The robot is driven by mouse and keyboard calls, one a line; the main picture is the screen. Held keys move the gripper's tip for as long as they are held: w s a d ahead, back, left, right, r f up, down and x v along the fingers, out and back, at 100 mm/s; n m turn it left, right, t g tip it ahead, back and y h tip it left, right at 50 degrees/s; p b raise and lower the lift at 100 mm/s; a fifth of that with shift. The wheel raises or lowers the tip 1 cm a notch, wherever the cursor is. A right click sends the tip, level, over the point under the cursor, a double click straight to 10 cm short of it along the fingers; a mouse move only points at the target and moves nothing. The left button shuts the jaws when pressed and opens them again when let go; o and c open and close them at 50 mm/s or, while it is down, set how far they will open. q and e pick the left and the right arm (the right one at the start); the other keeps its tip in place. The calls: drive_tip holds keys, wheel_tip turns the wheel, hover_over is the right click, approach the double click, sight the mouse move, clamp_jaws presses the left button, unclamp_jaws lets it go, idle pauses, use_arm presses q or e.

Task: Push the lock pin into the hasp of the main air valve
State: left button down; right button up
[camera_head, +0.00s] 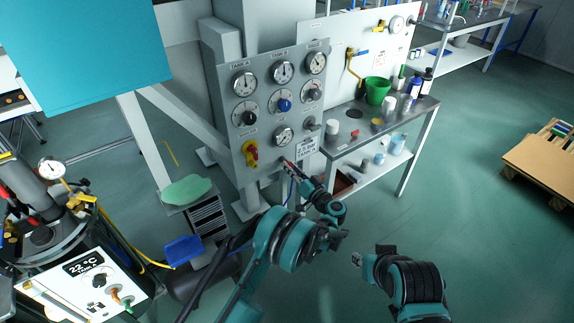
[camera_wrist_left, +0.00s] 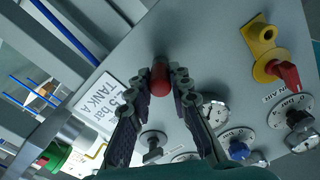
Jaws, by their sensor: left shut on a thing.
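The main air valve (camera_head: 251,153) is yellow with a red handle, low on the left of the grey gauge panel. In the left wrist view, its yellow hasp (camera_wrist_left: 262,36) with a round hole is at the upper right, above the red handle (camera_wrist_left: 287,74). My left gripper (camera_head: 288,164) is at the panel's lower part, right of the valve. It is shut on the red lock pin (camera_wrist_left: 160,79), apart from the hasp. I cannot tell whether the pin touches the panel. My right gripper (camera_head: 358,259) is low over the floor, away from the panel; its fingers are too small to read.
The grey panel (camera_head: 232,123) carries several gauges and a blue knob (camera_head: 284,105). A tank label (camera_wrist_left: 109,103) is left of the pin in the wrist view. A bench (camera_head: 345,140) with a green bucket (camera_head: 377,91) stands right of the panel. A cart with a gauge is at left.

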use_arm(q)
drive_tip(key=shift+b+v, duration=0.5)
drive_tip(key=shift+v, duration=1.3)
use_arm(e)
drive_tip(key=shift+f, duration=0.45)
